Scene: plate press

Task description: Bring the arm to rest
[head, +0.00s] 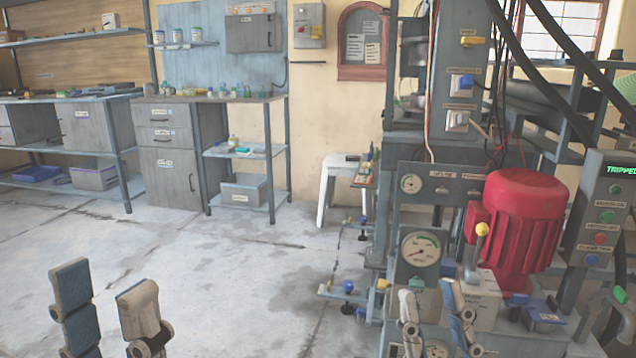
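My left gripper (104,278) is at the bottom left of the head view, over bare floor. Its two fingers point up and stand apart, with nothing between them. My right gripper (428,291) is at the bottom, right of centre, in front of the press (383,215). Its two fingers also point up and apart, and I see nothing held between them. A lever with a yellow knob (482,229) stands just above and right of the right gripper, apart from it in the picture. Both wrists are cut off by the frame's lower edge.
The press carries a red motor (520,222), a pressure gauge (421,248) and a control panel (607,215) reading "TRIPPED". A white stool (328,186) and grey cabinets (170,175) stand along the back wall. The concrete floor (225,265) at left and centre is clear.

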